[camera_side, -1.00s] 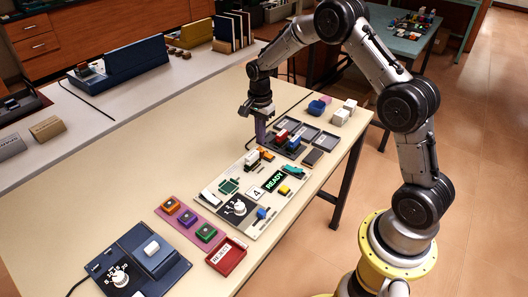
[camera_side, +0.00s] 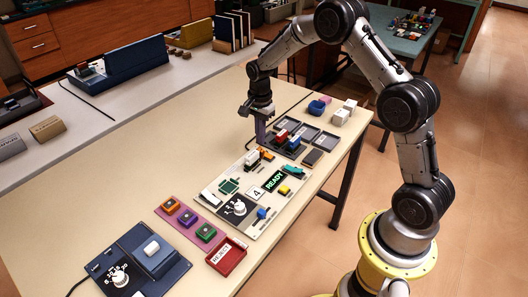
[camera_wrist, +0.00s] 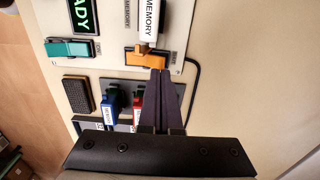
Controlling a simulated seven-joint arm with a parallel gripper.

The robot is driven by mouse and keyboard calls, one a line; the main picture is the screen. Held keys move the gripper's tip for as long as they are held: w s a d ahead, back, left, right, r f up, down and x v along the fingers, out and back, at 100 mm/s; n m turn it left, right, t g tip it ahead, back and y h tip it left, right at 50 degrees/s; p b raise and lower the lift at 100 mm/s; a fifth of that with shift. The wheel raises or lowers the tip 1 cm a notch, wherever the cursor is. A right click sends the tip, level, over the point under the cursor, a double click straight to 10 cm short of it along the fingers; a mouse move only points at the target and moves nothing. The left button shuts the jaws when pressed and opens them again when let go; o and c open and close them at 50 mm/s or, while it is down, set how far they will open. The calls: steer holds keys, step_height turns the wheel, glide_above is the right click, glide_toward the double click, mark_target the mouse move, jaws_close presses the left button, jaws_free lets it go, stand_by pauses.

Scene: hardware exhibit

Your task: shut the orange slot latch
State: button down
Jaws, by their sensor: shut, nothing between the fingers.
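The orange slot latch (camera_wrist: 146,59) lies at the edge of the light panel (camera_wrist: 114,50), by the end of a white MEMORY module (camera_wrist: 149,20). In the side view the latch (camera_side: 265,154) is a small orange piece next to the white module (camera_side: 251,160). My gripper (camera_wrist: 160,73) is shut and empty, its dark fingertips together at the latch's lower right in the wrist view. I cannot tell whether they touch it. In the side view my gripper (camera_side: 261,142) points down just behind the latch. Whether the latch is fully shut is unclear.
A teal latch (camera_wrist: 73,48) and the READY display (camera_wrist: 72,17) are on the same panel. Blue (camera_wrist: 109,111) and red (camera_wrist: 138,104) modules stand in a tray close to my fingers. A black cable (camera_wrist: 194,85) runs on the right; bare table lies beyond it.

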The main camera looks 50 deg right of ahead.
mark_target(268, 156)
steer(key=shift+f, duration=1.1)
stand_by(0.3)
steer(key=shift+r, duration=3.55)
steer(key=shift+n, duration=0.5)
steer(key=shift+s+f+n, duration=0.25)
steer(key=shift+n, duration=0.25)
steer(key=s+a+r+n+t, duration=0.2)
steer(key=s+r+n, duration=0.3)
steer(key=s, duration=0.5)
steer(key=s+a+r+n+t, duration=0.1)
steer(key=s+a+r+n, duration=0.4)
steer(key=s, duration=0.5)
steer(key=s+a+r+n+t, duration=0.2)
steer(key=s+a+r+n, duration=0.2)
steer(key=s, duration=0.5)
step_height(268, 156, up, 3)
steer(key=shift+s+a+f+n+t, duration=0.1)
steer(key=shift+s+a+n+t, duration=0.2)
steer(key=shift+n, duration=0.7)
